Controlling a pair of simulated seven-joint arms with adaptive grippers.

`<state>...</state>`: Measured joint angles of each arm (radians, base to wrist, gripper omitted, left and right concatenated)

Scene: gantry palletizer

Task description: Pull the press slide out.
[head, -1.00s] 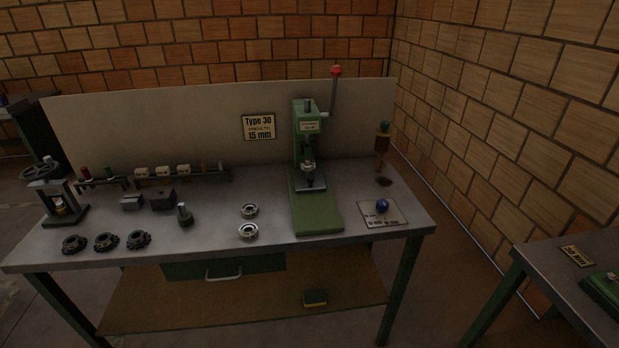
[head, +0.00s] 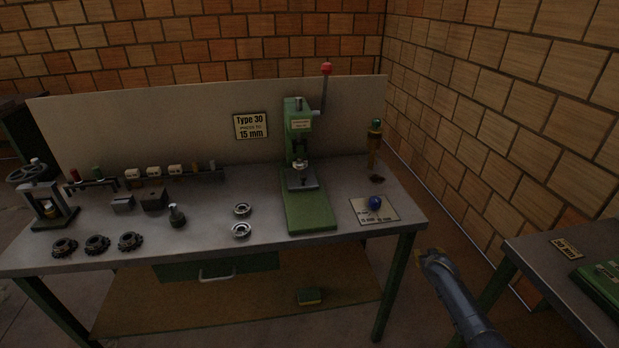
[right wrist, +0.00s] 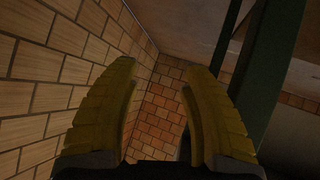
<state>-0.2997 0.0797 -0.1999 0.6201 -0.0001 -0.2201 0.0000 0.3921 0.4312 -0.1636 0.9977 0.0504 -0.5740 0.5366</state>
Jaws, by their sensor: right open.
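The green press (head: 303,165) stands upright on the workbench against the back board, with a red-knobbed lever (head: 326,70) on its right. A dark slide plate (head: 303,181) lies at the foot of its column, above the long green base (head: 309,212). My right gripper (head: 420,254) is right of the bench's front corner, lower than the top and away from the press. In the right wrist view its two yellow fingers (right wrist: 160,78) are spread with nothing between them. My left gripper is not in view.
A blue ball knob (head: 375,203) on a plate sits right of the press. Two metal rings (head: 241,230) and several dark gears (head: 97,244) lie left of it. A second table (head: 560,270) stands at the right. A drawer handle (head: 217,276) hangs under the bench.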

